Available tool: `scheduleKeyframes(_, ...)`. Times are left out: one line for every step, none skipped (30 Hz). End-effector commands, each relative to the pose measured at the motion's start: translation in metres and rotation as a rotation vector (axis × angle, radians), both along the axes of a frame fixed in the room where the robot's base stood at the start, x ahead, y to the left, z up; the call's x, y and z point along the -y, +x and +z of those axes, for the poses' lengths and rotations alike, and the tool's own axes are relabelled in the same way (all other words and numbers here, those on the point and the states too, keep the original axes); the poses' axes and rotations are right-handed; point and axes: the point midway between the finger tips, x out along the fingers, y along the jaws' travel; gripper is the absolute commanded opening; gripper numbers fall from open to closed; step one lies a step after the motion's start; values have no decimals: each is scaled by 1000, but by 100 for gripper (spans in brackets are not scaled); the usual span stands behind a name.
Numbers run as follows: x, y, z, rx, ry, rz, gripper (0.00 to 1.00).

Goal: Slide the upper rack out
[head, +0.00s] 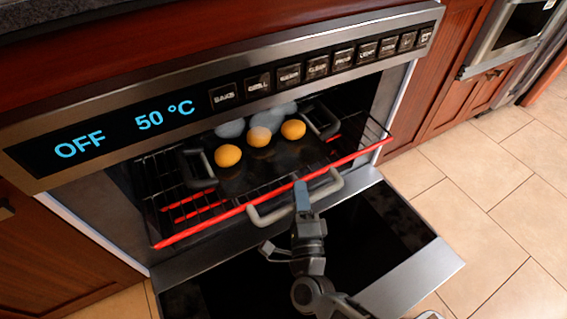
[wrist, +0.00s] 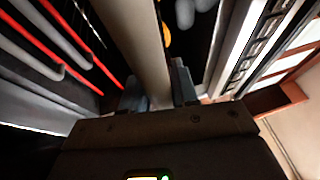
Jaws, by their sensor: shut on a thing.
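The upper rack (head: 213,228) is a dark wire rack with a red front bar, in the open oven below the control panel. Its front bar stands at the mouth of the oven, above the lowered door. A grey looped handle (head: 262,217) sits on its front. My gripper (head: 301,190) is shut on this handle near its middle. In the wrist view, the grey handle bar (wrist: 138,45) runs between the fingers of my gripper (wrist: 158,88). The rack's rear part is hidden inside the oven.
A dark tray (head: 232,185) with black handles sits on the rack, holding orange round items (head: 228,155) and blue-grey ones (head: 230,128). The oven door (head: 405,215) is folded down in front. Tiled floor lies right.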

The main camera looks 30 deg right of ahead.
Motion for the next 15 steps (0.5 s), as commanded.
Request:
scheduleKeyframes(1, -15, 6, 6, -1, -3, 0)
scheduleKeyframes(0, -23, 6, 7, -1, -2, 0)
scheduleKeyframes(1, -35, 6, 8, -1, -4, 0)
scheduleKeyframes(1, -43, 5, 7, 0, -4, 0)
scheduleKeyframes(1, -51, 5, 7, 0, -3, 0)
scheduleKeyframes(1, -62, 5, 8, -2, -3, 0)
scheduleKeyframes(1, -69, 5, 9, -1, -4, 0)
scheduleKeyframes(1, -77, 5, 8, 0, -4, 0)
scheduleKeyframes(1, -87, 5, 9, -1, -3, 0)
scheduleKeyframes(0, -94, 5, 9, -1, -3, 0)
scheduleKeyframes(0, -100, 5, 10, -1, -4, 0)
scheduleKeyframes(1, -109, 5, 10, -1, -4, 0)
scheduleKeyframes(0, -115, 5, 11, -2, -3, 0)
scheduleKeyframes(0, -121, 5, 10, -1, -3, 0)
scheduleKeyframes(0, -127, 5, 10, -1, -3, 0)
